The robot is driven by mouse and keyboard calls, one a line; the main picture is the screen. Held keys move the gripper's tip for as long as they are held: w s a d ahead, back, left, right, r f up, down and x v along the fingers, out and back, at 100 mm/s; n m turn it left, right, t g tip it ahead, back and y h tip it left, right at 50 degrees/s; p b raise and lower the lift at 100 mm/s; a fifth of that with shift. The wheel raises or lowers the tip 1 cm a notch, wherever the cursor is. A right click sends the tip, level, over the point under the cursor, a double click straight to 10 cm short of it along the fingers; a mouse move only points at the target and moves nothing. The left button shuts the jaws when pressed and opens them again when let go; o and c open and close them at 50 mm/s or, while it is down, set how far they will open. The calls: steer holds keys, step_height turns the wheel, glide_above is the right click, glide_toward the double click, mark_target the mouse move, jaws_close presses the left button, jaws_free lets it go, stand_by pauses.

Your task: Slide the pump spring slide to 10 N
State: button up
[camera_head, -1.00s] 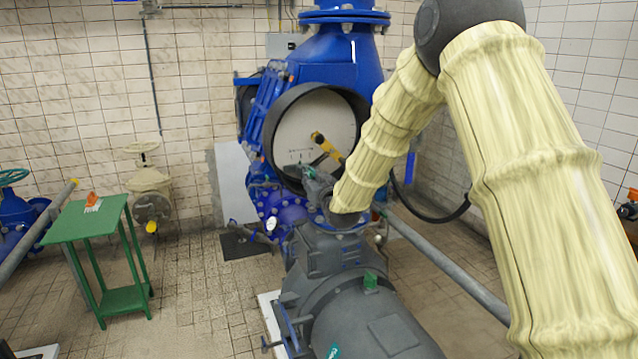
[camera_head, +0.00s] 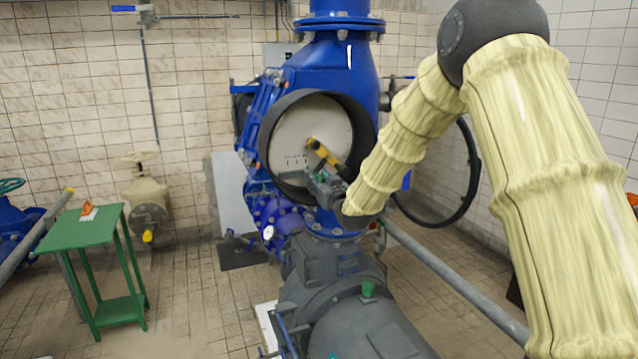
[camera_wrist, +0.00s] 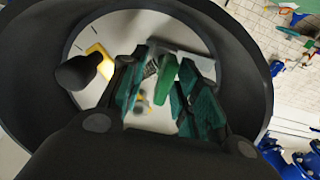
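The round housing (camera_head: 284,113) on the blue pump has a black rim and a pale face (camera_head: 322,120) with small dark marks, too small to read. A yellow handle (camera_head: 320,150) stands out from the face. My gripper (camera_head: 327,185) is at the lower part of the housing's opening. In the wrist view its teal-padded fingers (camera_wrist: 165,82) are apart, on either side of a green piece (camera_wrist: 166,79). A grey spring-like part (camera_wrist: 151,68) shows beside the green piece. I cannot tell whether the fingers touch it. A yellow part (camera_wrist: 100,60) with a black knob (camera_wrist: 76,73) is at left.
The black rim (camera_wrist: 238,60) surrounds my gripper closely. A grey motor (camera_head: 350,300) lies below, and a grey pipe (camera_head: 450,270) runs to the lower right. A green table (camera_head: 75,232) stands at left.

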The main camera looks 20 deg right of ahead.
steer(key=shift+s, duration=0.1)
steer(key=s+d, duration=0.1)
steer(key=s, duration=1)
steer(key=shift+s+d, duration=0.2)
steer(key=shift+s, duration=0.2)
steer(key=shift+f, duration=0.15)
steer(key=s+a+f+g, duration=0.1)
steer(key=s+f+g, duration=0.35)
steer(key=f, duration=0.75)
steer(key=s+a+f+m+g+h, duration=0.1)
steer(key=s+f, duration=0.7)
steer(key=f, duration=0.5)
steer(key=s+a+f+g, duration=0.1)
steer(key=s+f+g, duration=0.35)
steer(key=f, duration=0.75)
steer(key=s+f+g, duration=0.2)
steer(key=s+f, duration=0.4)
steer(key=s, duration=0.6)
steer(key=s+a+f+g, duration=0.1)
steer(key=s+f+g, duration=0.2)
steer(key=s, duration=1)
steer(key=s+f+g+h, duration=0.1)
steer(key=s+f+g, duration=0.1)
steer(key=s+f, duration=0.7)
steer(key=s, duration=0.3)
steer(key=shift+s+a+f+m+g, duration=0.15)
steer(key=shift+s+a+m+g, duration=0.1)
steer(key=shift+m+g, duration=0.15)
